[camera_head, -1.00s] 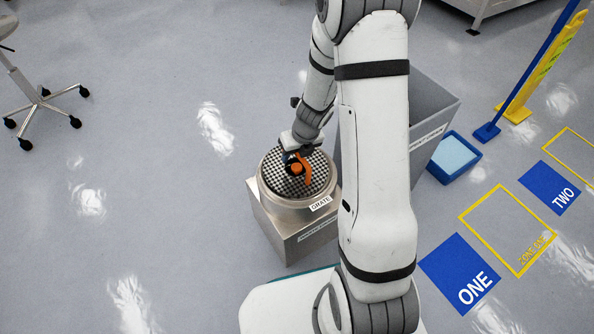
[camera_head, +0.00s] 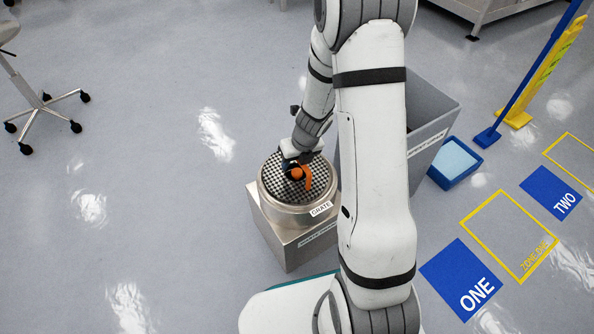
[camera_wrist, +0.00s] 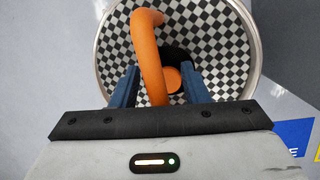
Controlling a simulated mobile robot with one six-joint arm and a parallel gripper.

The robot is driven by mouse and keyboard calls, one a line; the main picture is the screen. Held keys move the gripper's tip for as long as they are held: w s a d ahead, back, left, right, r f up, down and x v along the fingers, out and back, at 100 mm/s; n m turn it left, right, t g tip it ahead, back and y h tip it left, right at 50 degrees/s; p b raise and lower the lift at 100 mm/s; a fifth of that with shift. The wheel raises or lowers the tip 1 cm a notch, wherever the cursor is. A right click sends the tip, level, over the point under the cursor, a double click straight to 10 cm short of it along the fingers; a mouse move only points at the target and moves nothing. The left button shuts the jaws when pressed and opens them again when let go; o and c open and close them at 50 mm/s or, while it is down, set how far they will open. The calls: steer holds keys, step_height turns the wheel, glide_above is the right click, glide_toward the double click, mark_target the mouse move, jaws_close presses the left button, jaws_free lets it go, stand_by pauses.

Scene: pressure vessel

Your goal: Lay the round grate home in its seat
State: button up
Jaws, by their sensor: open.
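The round grate (camera_head: 274,182) has a black-and-white checkered face and lies inside the rim of a round metal vessel (camera_head: 294,214) labelled GRATE. Its face also shows in the wrist view (camera_wrist: 208,40). An orange curved handle (camera_wrist: 147,52) stands up from the grate's middle, beside a dark round area. My gripper (camera_wrist: 158,84) is open, with its two blue fingers on either side of the lower part of the handle. In the head view my gripper (camera_head: 294,168) is over the grate. I cannot tell whether the grate sits fully level, as my arm hides part of it.
The vessel stands on a metal box (camera_head: 286,244). A grey bin (camera_head: 432,112) is close on its right, partly behind my arm. A blue tub (camera_head: 455,163) and floor mats ONE (camera_head: 460,277) and TWO (camera_head: 551,190) lie further right. The floor to the left is clear up to a wheeled chair (camera_head: 40,105).

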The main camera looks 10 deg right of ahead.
steer(key=shift+c, duration=0.2)
jaws_close()
steer(key=shift+w, duration=0.1)
stand_by(1.0)
